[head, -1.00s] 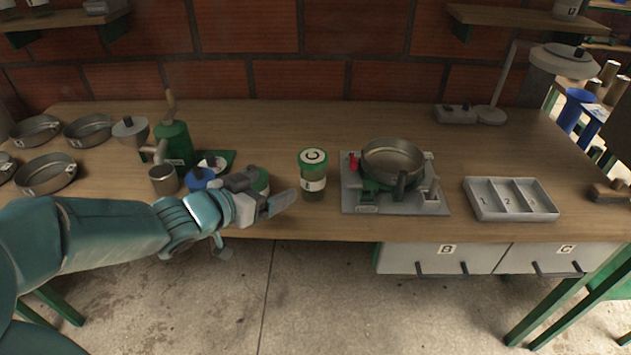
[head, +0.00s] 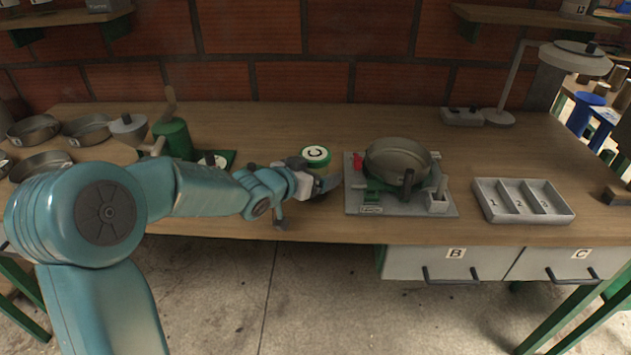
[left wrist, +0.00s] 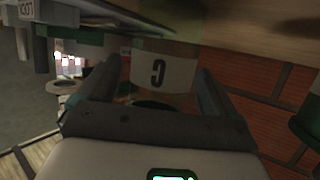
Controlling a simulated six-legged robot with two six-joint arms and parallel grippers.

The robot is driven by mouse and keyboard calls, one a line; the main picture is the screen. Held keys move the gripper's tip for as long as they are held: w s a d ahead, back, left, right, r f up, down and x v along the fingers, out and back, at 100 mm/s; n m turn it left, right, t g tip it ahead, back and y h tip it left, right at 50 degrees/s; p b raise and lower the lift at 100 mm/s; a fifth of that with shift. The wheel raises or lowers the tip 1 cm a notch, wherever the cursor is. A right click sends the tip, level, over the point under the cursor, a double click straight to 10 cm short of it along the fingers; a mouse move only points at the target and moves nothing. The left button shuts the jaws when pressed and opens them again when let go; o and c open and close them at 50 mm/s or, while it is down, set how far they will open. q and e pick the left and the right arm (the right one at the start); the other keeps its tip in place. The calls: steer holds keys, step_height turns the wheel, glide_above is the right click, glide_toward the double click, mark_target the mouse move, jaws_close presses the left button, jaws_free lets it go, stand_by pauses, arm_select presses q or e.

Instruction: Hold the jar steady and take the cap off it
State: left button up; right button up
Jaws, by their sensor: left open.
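The jar (head: 318,168) stands on the workbench just left of the grey fixture. Its green cap (head: 315,154) is on top and has a white disc with a ring mark. My left gripper (head: 314,178) is at the jar, with its fingers open on either side of it. In the left wrist view the jar's white label (left wrist: 163,72) with a dark letter shows between the two spread fingers (left wrist: 157,82). The gripper hides most of the jar's lower body in the head view. My right gripper is not in view.
The grey fixture (head: 358,210) with a round metal pan (head: 398,158) stands close to the right. A three-part tray (head: 485,208) and a lamp (head: 570,58) are further right. A green pump-like device (head: 176,138) and several metal pans (head: 85,130) are at left.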

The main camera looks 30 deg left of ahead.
arm_select(q)
steer(key=shift+r, duration=0.1)
steer(key=shift+c, duration=0.2)
steer(key=c, duration=1.2)
step_height(320, 180, up, 20)
steer(key=p, duration=1.3)
steer(key=o, duration=0.3)
steer(key=c, duration=0.6)
steer(key=shift+o, duration=0.2)
